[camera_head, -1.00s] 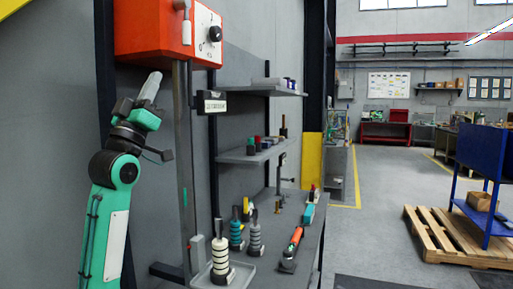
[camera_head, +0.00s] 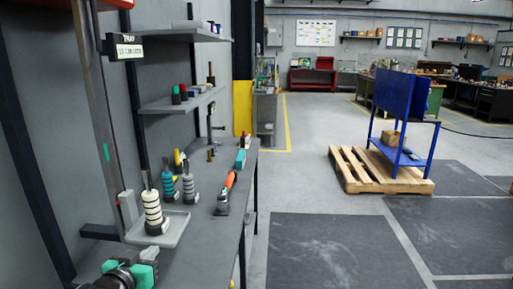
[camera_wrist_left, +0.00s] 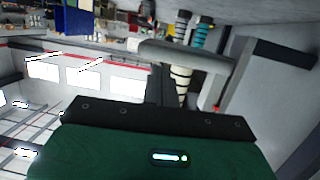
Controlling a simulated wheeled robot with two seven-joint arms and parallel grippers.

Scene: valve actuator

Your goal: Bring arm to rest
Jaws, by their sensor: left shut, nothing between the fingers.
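My left gripper (camera_head: 128,276) is low at the bottom left of the head view, beside the near end of the grey bench. The spindle also shows in the wrist view (camera_wrist_left: 181,82). My right gripper is not in view.
Teal (camera_head: 169,184) and grey (camera_head: 189,184) ringed spindles and an orange-handled tool (camera_head: 228,186) are on the bench. A grey post (camera_head: 101,120) and shelves (camera_head: 181,101) line the left wall. A pallet (camera_head: 365,172) and blue rack (camera_head: 402,108) stand right; floor between is open.

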